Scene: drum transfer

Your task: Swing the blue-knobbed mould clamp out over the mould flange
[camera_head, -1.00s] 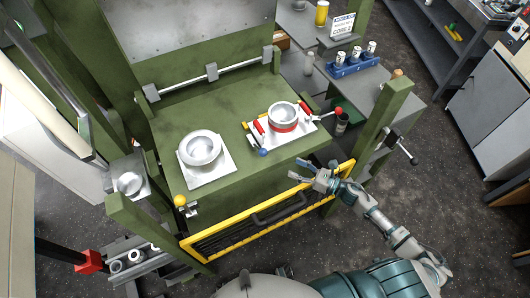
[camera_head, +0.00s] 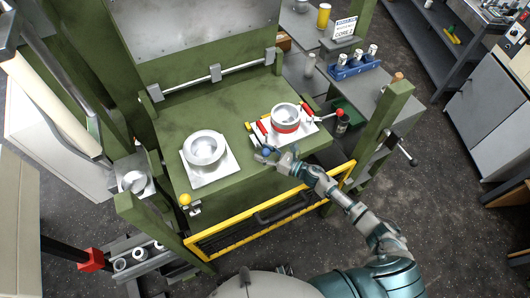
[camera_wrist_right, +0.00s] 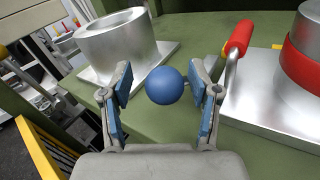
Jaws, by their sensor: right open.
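The blue knob (camera_wrist_right: 165,85) of the mould clamp sits between the two blue-padded fingers of my open right gripper (camera_wrist_right: 164,100) in the right wrist view, with gaps on both sides. In the head view my right gripper (camera_head: 271,158) is at the front left corner of the red-banded mould (camera_head: 285,120), and the knob (camera_head: 267,152) shows small beside it. The mould stands on a silver plate (camera_wrist_right: 265,110), its flange. A red-handled toggle (camera_wrist_right: 237,42) stands just right of the knob. The clamp's arm is mostly hidden behind the knob. My left gripper is not in view.
A second silver ring mould (camera_head: 204,149) on a plate stands to the left on the green press bed (camera_head: 230,180). A yellow guard frame (camera_head: 250,225) runs along the bed's front. A red-knobbed lever (camera_head: 339,113) sticks out right of the mould.

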